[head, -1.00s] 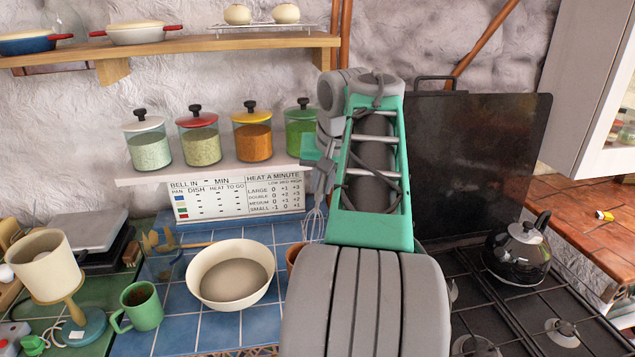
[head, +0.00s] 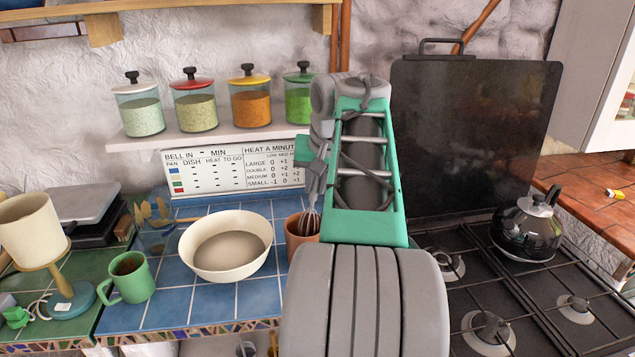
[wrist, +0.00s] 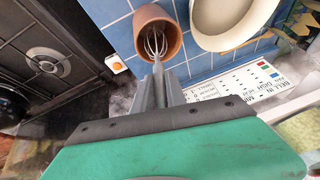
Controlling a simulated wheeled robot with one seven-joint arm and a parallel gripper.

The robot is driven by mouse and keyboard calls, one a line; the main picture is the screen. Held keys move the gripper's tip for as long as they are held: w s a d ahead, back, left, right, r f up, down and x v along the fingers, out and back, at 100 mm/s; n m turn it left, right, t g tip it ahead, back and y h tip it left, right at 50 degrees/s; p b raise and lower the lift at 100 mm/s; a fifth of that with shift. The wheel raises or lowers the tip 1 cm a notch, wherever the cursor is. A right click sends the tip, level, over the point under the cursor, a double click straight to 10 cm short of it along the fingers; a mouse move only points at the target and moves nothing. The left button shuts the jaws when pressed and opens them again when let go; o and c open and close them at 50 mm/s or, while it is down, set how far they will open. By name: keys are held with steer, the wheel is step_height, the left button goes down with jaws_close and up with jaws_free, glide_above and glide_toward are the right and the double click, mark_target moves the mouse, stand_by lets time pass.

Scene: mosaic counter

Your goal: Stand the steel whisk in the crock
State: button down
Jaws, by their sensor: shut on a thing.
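The steel whisk (head: 310,220) is held by my gripper (head: 318,178), its wire end pointing down. The crock is a terracotta pot (head: 293,240) on the blue tiled counter, partly hidden behind my arm in the head view. In the wrist view my gripper (wrist: 158,88) is shut on the whisk, and the whisk's wires (wrist: 156,42) show over the mouth of the crock (wrist: 137,20). The wire end appears at or just inside the rim; its depth is unclear.
A cream bowl (head: 188,256) stands close left of the crock. A green mug (head: 131,278) is farther left. The gas hob (head: 480,275) with a black kettle (head: 527,228) lies to the right. Lidded jars (head: 197,104) stand on a shelf behind.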

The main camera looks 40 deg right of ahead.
steer(key=shift+f, duration=0.2)
steer(key=c, duration=1.3)
jaws_free()
steer(key=shift+o, duration=0.3)
steer(key=o, duration=0.8)
steer(key=shift+c, duration=0.2)
step_height(320, 180, up, 10)
steer(key=p, duration=1)
steer(key=shift+r+p, duration=0.1)
steer(key=shift+p, duration=0.2)
